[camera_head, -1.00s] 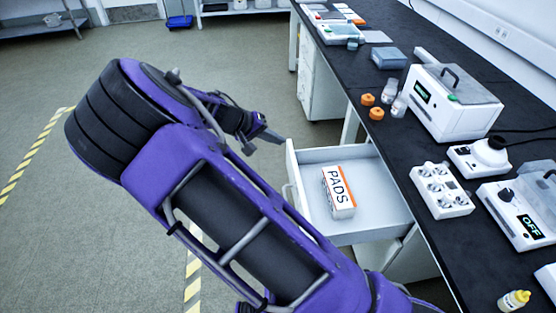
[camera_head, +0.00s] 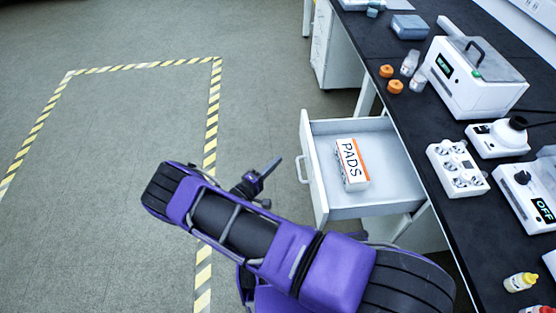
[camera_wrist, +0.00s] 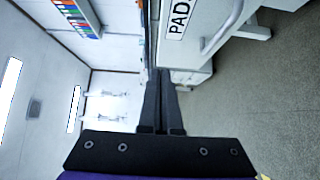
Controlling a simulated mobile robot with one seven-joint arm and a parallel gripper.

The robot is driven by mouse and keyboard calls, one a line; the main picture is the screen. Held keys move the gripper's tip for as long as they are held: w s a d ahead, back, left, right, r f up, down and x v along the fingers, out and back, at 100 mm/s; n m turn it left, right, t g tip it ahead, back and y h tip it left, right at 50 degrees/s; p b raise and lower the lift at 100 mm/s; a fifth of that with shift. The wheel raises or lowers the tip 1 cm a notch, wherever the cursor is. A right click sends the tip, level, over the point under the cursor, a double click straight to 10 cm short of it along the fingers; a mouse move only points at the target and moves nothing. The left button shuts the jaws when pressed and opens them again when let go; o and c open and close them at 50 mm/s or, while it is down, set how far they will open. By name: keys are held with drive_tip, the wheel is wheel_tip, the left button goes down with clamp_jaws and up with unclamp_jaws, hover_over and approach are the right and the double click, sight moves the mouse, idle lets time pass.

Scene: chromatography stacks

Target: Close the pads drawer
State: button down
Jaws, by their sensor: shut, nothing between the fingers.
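The white pads drawer (camera_head: 372,199) is pulled out from under the black bench in the head view. A white and orange box marked PADS (camera_head: 351,164) lies inside it. Its front, with a curved handle (camera_head: 307,176), faces left toward the open floor. In the wrist view the drawer front with its PADS label (camera_wrist: 179,18) and handle (camera_wrist: 222,29) shows at the upper right, turned sideways. My gripper (camera_head: 277,163) is shut and empty, left of the drawer front and apart from it. Its closed fingers also show in the wrist view (camera_wrist: 161,72).
The black bench (camera_head: 405,121) runs along the right with a white instrument (camera_head: 470,95), a white holder (camera_head: 458,168), orange caps and bottles on it. A white cabinet (camera_head: 335,50) stands beyond the drawer. The floor left of the drawer is clear, with yellow-striped tape.

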sight(308, 142)
drive_tip(key=shift+w+d+p, duration=0.1)
drive_tip(key=shift+w+d, duration=0.85)
drive_tip(key=shift+d, duration=0.55)
drive_tip(key=shift+w+d+p, duration=0.1)
drive_tip(key=shift+w+d, duration=0.8)
drive_tip(key=shift+d, duration=0.55)
drive_tip(key=shift+w+d+p, duration=0.1)
drive_tip(key=shift+w+d, duration=0.85)
drive_tip(key=shift+d, duration=0.55)
drive_tip(key=shift+d, duration=0.15)
